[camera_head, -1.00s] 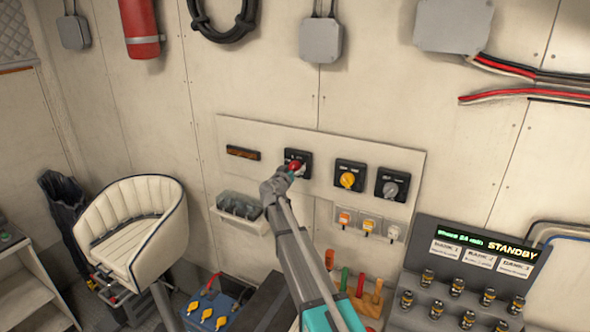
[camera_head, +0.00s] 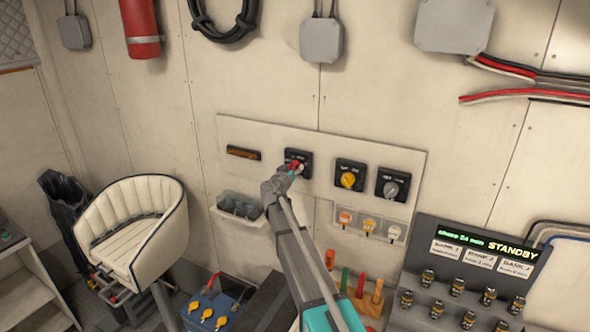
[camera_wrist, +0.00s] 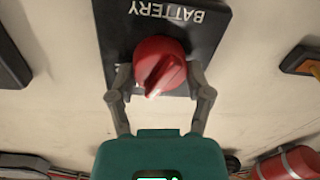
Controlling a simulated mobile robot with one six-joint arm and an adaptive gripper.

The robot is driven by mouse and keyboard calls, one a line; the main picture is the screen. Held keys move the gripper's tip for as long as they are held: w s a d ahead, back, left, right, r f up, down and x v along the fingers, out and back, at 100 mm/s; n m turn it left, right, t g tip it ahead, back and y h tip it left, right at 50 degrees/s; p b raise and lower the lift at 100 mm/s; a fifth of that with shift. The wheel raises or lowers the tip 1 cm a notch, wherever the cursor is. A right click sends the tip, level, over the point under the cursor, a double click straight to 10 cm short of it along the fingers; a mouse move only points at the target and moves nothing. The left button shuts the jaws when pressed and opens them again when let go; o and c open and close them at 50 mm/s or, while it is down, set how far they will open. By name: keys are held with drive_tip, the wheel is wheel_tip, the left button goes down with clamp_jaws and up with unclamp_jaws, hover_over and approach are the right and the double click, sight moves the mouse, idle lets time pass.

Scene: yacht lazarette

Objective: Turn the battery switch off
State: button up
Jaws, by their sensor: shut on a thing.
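The battery switch has a red knob (camera_wrist: 157,65) on a black plate (camera_wrist: 195,40) lettered "BATTERY", which appears upside down in the wrist view. In the head view the red knob (camera_head: 294,168) is partly hidden behind my gripper (camera_head: 287,173), and its black plate (camera_head: 303,157) is on the pale wall panel. In the wrist view my gripper (camera_wrist: 157,78) has one grey finger on each side of the red knob and is shut on it. The knob's raised grip ridge sits at a slant between the fingers.
A yellow-knob switch (camera_head: 348,179) and a grey-knob switch (camera_head: 391,188) sit on the same panel to the right. A clear bin (camera_head: 238,207) hangs below left. A white seat (camera_head: 132,230) stands at left, and a display console (camera_head: 480,262) at right.

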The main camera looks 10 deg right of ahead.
drive_tip(key=n, duration=0.8)
drive_tip(key=shift+a+n+g+p, duration=0.1)
drive_tip(key=shift+n+g+p, duration=0.2)
drive_tip(key=shift+n+p, duration=0.1)
drive_tip(key=n, duration=0.4)
drive_tip(key=shift+w+f+g, duration=0.1)
drive_tip(key=shift+g, duration=0.2)
drive_tip(key=shift+f+n+h, duration=0.1)
drive_tip(key=shift+n+h, duration=0.2)
drive_tip(key=shift+n, duration=1.8)
drive_tip(key=o, duration=1.1)
drive_tip(key=shift+o, duration=0.2)
